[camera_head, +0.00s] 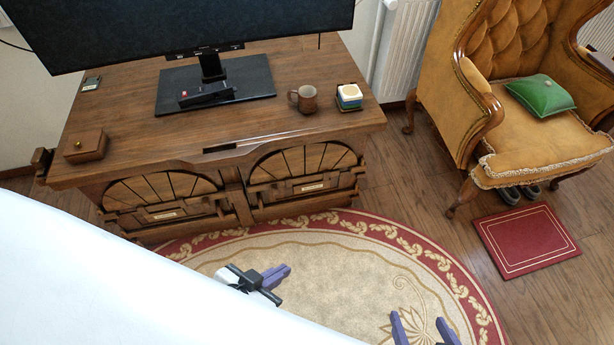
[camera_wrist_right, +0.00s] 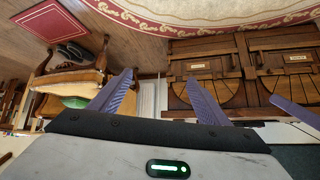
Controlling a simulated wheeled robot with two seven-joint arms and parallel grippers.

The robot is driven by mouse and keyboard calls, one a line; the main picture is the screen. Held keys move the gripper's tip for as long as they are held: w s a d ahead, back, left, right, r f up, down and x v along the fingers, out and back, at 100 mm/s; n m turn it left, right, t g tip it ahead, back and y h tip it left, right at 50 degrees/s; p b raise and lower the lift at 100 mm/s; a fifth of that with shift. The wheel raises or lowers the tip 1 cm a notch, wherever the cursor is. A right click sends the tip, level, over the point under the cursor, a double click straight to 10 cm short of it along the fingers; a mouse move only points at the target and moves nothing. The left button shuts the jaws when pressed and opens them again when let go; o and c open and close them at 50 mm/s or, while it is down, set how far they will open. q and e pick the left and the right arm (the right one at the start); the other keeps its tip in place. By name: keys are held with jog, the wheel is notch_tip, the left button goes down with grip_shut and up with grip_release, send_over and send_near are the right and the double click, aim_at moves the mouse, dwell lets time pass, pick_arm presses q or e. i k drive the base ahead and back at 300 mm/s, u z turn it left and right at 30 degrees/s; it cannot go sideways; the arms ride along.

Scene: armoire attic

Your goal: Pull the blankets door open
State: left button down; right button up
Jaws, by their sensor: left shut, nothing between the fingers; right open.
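The wooden cabinet (camera_head: 205,141) has two front doors with arched slatted panels and small pale labels. The left door (camera_head: 170,200) and the right door (camera_head: 308,178) look shut; their label words are too small to read. Both doors also show, upside down, in the right wrist view (camera_wrist_right: 205,68). My left gripper (camera_head: 284,270) is shut and empty above the rug, apart from the doors. My right gripper (camera_head: 423,324) is open and empty at the bottom edge, well short of the doors; its spread purple fingers show in the right wrist view (camera_wrist_right: 160,76).
A monitor (camera_head: 200,30), a mug (camera_head: 304,98), coasters (camera_head: 349,96) and a small wooden box (camera_head: 86,146) stand on the cabinet top. An armchair (camera_head: 540,130) with a green cushion (camera_head: 541,95) is at right. A red mat (camera_head: 526,240) lies beside the clear oval rug (camera_head: 350,265).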

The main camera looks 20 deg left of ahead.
aim_at(345, 155)
jog(key=k, duration=0.5)
jog(key=u, duration=2)
jog(key=i, duration=1.55)
jog(key=z, duration=1)
